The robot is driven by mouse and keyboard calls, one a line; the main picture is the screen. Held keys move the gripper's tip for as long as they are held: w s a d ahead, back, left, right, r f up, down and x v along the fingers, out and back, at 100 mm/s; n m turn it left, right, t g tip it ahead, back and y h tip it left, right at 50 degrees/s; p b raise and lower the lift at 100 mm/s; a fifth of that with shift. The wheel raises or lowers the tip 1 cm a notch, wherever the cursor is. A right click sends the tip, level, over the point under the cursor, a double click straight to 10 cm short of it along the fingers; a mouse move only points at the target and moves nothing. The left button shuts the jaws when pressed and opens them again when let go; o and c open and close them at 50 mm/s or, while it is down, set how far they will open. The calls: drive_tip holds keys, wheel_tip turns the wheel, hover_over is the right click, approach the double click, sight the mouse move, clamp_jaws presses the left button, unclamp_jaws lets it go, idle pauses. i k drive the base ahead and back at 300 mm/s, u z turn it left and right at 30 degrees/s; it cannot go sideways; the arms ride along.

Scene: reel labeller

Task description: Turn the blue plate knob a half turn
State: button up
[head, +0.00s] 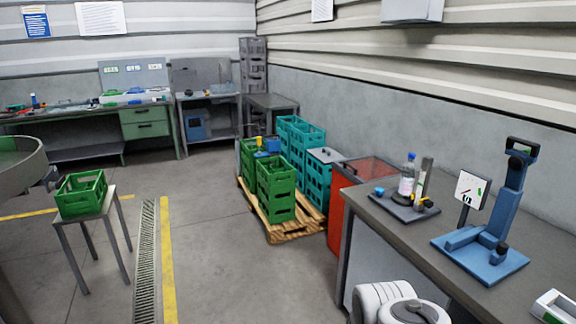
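A blue stand with a flat blue plate (458,262), an upright column and a dark handle at its top (522,147) is on the grey bench at the right. A small dark knob (502,249) sits at the foot of the column, low on the plate. A small blue knob-like part (379,191) shows on a dark bottle fixture (404,206) further left on the bench. I cannot tell for sure which is the blue plate knob. My gripper is out of view; only white rounded parts of my arm show at the bottom edge.
A white dial panel (469,189) stands beside the blue column. A bottle (407,180) stands on the dark fixture. A white box (555,306) is at the bench's right front. A red bin (345,200) and crates on a pallet (283,230) stand left of the bench.

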sight(379, 191)
drive_tip(key=u, duration=0.4)
drive_tip(key=i, duration=2.45)
drive_tip(key=z, duration=0.45)
drive_tip(key=i, duration=0.9)
drive_tip(key=z, duration=0.2)
